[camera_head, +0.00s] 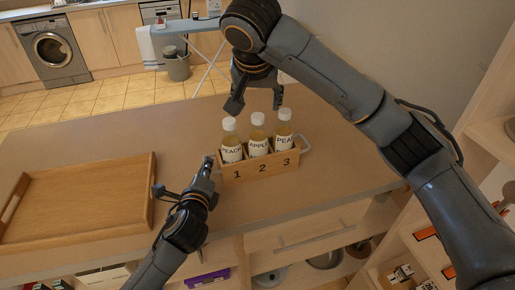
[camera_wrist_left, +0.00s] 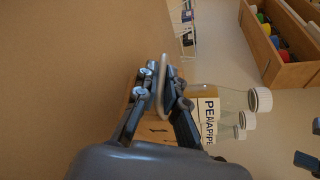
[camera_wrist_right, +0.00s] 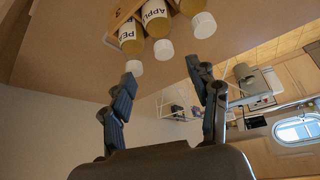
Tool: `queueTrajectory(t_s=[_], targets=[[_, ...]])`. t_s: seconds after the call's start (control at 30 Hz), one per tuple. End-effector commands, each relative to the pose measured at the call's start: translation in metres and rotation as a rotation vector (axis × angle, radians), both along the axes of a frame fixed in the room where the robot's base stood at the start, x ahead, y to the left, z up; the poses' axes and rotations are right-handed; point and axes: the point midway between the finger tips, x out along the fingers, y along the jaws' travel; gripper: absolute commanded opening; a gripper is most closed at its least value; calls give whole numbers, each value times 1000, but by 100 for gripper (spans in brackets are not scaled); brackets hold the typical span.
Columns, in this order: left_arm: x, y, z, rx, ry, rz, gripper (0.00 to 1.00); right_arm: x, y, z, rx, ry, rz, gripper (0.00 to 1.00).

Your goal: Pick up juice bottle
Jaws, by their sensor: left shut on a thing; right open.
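Three juice bottles with white caps stand in a wooden caddy (camera_head: 228,172) with slots numbered 1, 2 and 3: a peach bottle (camera_head: 231,142), an apple bottle (camera_head: 258,136) and a third bottle (camera_head: 284,130) whose label is only partly readable. My left gripper (camera_head: 207,167) is shut on the caddy's left handle, a pale loop (camera_wrist_left: 162,80) in the left wrist view. My right gripper (camera_head: 256,100) is open and empty, just above and behind the bottles. In the right wrist view its fingers (camera_wrist_right: 165,92) are apart, with the apple bottle's cap (camera_wrist_right: 163,50) beyond them, not touching.
A wooden tray (camera_head: 80,205) lies empty on the table's left. The table top (camera_head: 180,125) is clear between tray and caddy. Open shelves and drawers (camera_head: 310,230) lie below the front edge.

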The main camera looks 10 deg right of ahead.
Motion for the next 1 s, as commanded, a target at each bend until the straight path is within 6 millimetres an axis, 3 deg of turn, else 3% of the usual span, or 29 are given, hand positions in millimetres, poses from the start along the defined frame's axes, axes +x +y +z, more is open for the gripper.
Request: queueTrajectory(t_s=[0.3, 0.57, 0.8, 1.0], targets=[[0, 0, -1, 0, 3, 1, 0, 24, -6, -44, -3, 7, -8, 60], [0, 0, -1, 0, 3, 1, 0, 35, -6, -62, -4, 5, -6, 60], [0, 0, -2, 0, 3, 1, 0, 52, -5, -93, -3, 5, -7, 60], [0, 0, -2, 1, 4, 1, 0, 57, -6, -102, -2, 4, -5, 60]])
